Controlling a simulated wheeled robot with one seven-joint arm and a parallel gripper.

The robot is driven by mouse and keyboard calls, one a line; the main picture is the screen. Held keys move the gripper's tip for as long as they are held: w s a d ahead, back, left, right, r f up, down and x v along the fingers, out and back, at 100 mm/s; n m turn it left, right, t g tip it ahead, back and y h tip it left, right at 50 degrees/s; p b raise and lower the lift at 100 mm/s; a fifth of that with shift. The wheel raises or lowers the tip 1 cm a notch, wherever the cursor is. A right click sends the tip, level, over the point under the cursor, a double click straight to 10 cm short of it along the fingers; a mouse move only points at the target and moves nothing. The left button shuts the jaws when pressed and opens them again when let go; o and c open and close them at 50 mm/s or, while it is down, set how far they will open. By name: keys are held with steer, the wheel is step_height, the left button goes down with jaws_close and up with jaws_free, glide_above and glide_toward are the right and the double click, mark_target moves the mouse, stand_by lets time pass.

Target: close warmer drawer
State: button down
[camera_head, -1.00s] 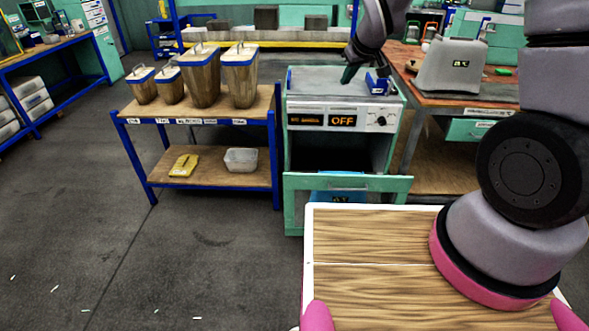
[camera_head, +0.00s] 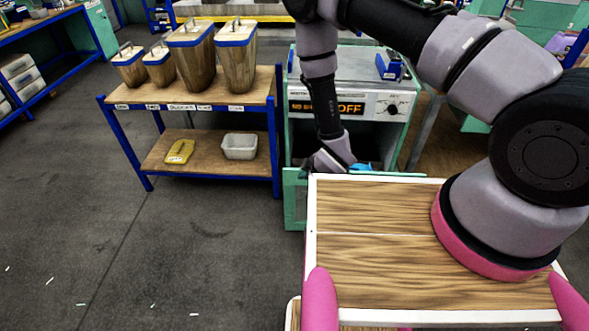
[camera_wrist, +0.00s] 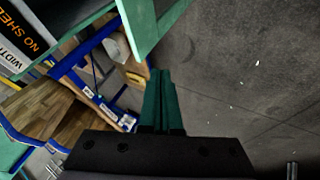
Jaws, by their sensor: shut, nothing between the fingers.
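The warmer (camera_head: 345,102) is a teal cabinet with a white control panel and an orange "OFF" display. Its drawer (camera_head: 294,208) stands pulled out, with the green front panel partly hidden behind my wooden top. Something blue shows inside it. My gripper (camera_head: 309,171) is low at the drawer's left end, near the front panel; the fingers are mostly hidden in the head view. In the wrist view my gripper's green fingers (camera_wrist: 161,75) are shut and empty. The drawer's teal front (camera_wrist: 148,20) lies just beyond the fingertips; I cannot tell whether they touch.
A blue-framed rack (camera_head: 190,112) with wooden-sided containers (camera_head: 237,60) stands left of the warmer. Its lower shelf holds a yellow item (camera_head: 180,151) and a grey bin (camera_head: 239,146). A blue item (camera_head: 390,66) sits on the warmer's top.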

glide_toward(290, 175)
step_height(290, 175, down, 3)
steer(key=s+a, duration=0.2)
steer(key=w, duration=0.3)
steer(key=shift+w+f, duration=0.1)
steer(key=shift+f, duration=0.3)
steer(key=shift+w, duration=0.45)
steer(key=shift+w, duration=0.1)
